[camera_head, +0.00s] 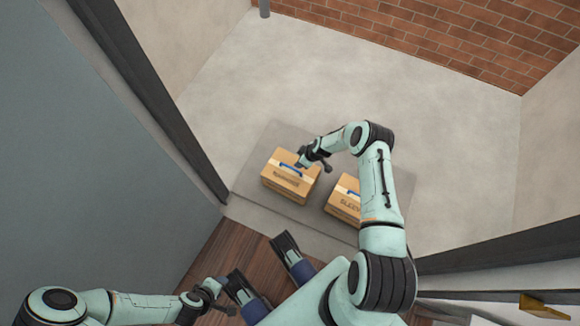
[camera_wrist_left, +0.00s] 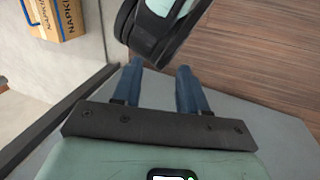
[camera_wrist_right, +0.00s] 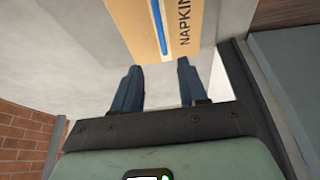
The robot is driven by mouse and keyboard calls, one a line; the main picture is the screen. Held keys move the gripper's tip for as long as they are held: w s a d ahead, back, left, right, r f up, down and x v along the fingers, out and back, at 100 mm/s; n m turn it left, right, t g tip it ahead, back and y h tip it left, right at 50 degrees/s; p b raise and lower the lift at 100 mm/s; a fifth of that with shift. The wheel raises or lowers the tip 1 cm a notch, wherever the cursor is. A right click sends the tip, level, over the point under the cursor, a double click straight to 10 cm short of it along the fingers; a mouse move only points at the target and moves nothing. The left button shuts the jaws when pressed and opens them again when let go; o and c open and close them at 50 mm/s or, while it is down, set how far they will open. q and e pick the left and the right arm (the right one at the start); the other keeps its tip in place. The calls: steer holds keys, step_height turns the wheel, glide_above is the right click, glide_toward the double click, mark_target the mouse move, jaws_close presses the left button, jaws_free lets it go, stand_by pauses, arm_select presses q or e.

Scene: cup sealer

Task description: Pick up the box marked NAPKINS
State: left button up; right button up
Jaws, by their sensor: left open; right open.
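The NAPKINS box (camera_head: 287,182) is a tan carton with a white band and a blue handle on top. It stands on a grey mat, left of a second carton. It also shows at the upper left of the left wrist view (camera_wrist_left: 72,20) and at the top of the right wrist view (camera_wrist_right: 185,25). My right gripper (camera_head: 313,167) is open and empty, above the box's right side, with the blue handle (camera_wrist_right: 160,25) ahead of its fingertips. My left gripper (camera_head: 227,296) is open and empty, low at the lower left, away from both boxes.
A similar carton marked SLEEV (camera_head: 343,203), partly hidden by my right arm, stands to the right of the NAPKINS box. The grey mat (camera_head: 272,135) lies on a pale floor in a doorway. Dark door frames stand left and right. A brick wall (camera_head: 430,35) is behind.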

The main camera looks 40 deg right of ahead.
steer(key=b, duration=0.3)
glide_above(291, 168)
steer(key=s+d, duration=0.1)
steer(key=s, duration=0.1)
step_height(291, 168, down, 7)
steer(key=shift+w+r, duration=0.1)
steer(key=shift+s+b+x, duration=0.2)
steer(key=shift+b+x, duration=0.2)
steer(key=shift+x, duration=0.75)
steer(key=shift+b+x, duration=0.5)
steer(key=shift+x, duration=0.6)
arm_select(q)
steer(key=w+a+f+y, duration=0.1)
steer(key=w+a+f, duration=0.2)
steer(key=f, duration=0.4)
steer(key=shift+w+a+n+t, duration=0.15)
steer(key=shift+a+n+t, duration=0.15)
steer(key=shift+a+t, duration=0.1)
arm_select(e)
steer(key=shift+w+f, duration=0.1)
steer(key=shift+f, duration=0.15)
arm_select(q)
steer(key=shift+f+b, duration=0.45)
steer(key=shift+b, duration=0.05)
arm_select(e)
steer(key=shift+f, duration=0.25)
jaws_close()
